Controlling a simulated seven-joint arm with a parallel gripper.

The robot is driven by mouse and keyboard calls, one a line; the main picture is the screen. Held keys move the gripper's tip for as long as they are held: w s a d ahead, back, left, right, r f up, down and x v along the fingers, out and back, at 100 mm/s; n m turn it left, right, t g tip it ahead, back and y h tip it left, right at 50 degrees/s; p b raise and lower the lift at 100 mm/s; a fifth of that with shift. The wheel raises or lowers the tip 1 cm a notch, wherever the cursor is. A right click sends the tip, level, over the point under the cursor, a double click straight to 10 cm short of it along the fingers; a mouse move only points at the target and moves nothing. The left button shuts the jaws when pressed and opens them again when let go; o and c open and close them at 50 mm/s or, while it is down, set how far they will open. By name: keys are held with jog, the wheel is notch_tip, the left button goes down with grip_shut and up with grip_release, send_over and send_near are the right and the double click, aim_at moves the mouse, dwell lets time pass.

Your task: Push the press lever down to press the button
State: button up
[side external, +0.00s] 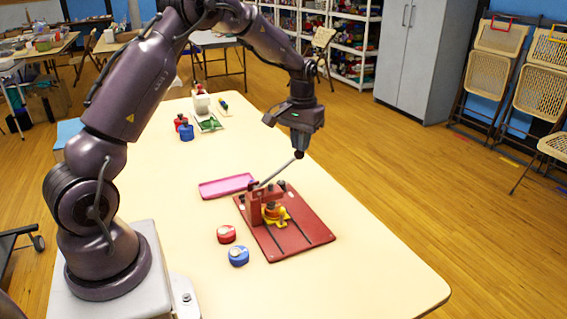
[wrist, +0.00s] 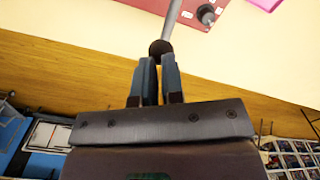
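The press is a red block stand (side external: 253,207) on a red base board (side external: 300,228). Its grey press lever (side external: 278,171) slants up and to the right, ending in a dark round knob (side external: 299,154). A yellow piece with a reddish top (side external: 274,214) sits beside the stand on the board. My gripper (side external: 299,146) is above the knob in the side view. In the wrist view its fingers (wrist: 158,65) are nearly together, with the knob (wrist: 160,48) right at their tips and the lever (wrist: 172,18) running away beyond. Whether they touch the knob is unclear.
A pink tray (side external: 227,186) lies behind the press. A red round item (side external: 226,234) and a blue one (side external: 238,256) sit at its left front. More round items, a green board (side external: 208,123) and a white container (side external: 201,103) stand farther back. The table's front right is clear.

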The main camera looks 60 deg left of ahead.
jog(key=shift+w+f, duration=0.3)
jog(key=shift+f, duration=0.25)
jog(key=shift+w+f, duration=0.25)
jog(key=shift+f, duration=0.3)
dwell(0.8)
jog(key=shift+w+f, duration=0.15)
jog(key=shift+f, duration=0.45)
jog(key=shift+w+f, duration=0.15)
jog(key=shift+f, duration=0.45)
dwell(1.4)
notch_tip(320, 180, up, 9)
jog(key=shift+f, duration=0.15)
dwell(0.9)
dwell(1.3)
